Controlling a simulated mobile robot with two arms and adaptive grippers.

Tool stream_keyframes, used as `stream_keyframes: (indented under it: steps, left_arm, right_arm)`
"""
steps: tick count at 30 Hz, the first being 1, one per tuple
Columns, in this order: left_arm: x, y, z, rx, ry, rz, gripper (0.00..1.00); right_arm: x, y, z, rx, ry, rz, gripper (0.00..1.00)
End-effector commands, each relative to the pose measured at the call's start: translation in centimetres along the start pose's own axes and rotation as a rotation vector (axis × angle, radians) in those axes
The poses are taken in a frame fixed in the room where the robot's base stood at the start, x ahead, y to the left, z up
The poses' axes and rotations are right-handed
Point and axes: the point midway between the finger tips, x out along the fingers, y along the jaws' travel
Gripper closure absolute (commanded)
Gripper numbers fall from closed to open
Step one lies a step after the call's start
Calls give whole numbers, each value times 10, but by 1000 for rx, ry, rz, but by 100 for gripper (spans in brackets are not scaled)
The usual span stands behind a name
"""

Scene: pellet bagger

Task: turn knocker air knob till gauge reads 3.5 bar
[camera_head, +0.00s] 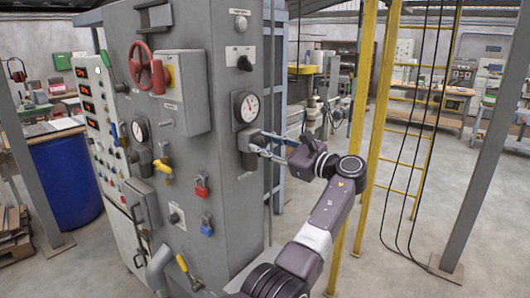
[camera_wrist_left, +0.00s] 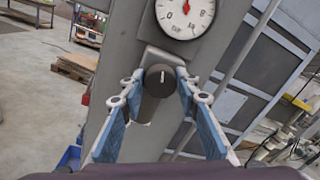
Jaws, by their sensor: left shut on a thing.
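The knocker air knob (camera_wrist_left: 160,79) is a dark round knob with a white mark on its face, on a grey regulator body below a gauge. My left gripper (camera_wrist_left: 159,86) has its blue-padded fingers on either side of the knob, shut on it. In the head view my left gripper (camera_head: 252,142) reaches in from the right side of the cabinet, and its fingers largely hide the knob. The round white gauge (camera_head: 248,107) is just above; it also shows in the wrist view (camera_wrist_left: 180,17), cut by the top edge. Its red needle points roughly upward; the exact reading is unclear.
The grey cabinet (camera_head: 225,215) carries a red valve wheel (camera_head: 147,68), another gauge (camera_head: 140,130), a yellow-handled valve (camera_head: 163,169) and red and blue padlocks (camera_head: 201,187). A yellow ladder frame (camera_head: 368,90) stands close behind my arm. Open floor lies to the right.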

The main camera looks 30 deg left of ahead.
Motion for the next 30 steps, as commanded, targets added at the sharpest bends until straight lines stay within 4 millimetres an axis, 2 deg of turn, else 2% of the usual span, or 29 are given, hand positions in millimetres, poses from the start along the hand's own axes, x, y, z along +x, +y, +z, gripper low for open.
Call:
stream_keyframes:
  steps: [1,9,29,30]
  left_arm:
    - [0,1,-2,-35,-5,0,95]
    - [0,1,-1,-175,-13,-1,95]
    - [0,0,1,-237,-17,1,95]
    - [0,0,1,-237,-17,1,67]
  right_arm:
    - [8,-1,0,1,0,-1,100]
    - [20,-3,1,2,1,-3,100]
    - [24,-3,2,2,1,-3,100]
    - [24,-3,2,2,1,-3,100]
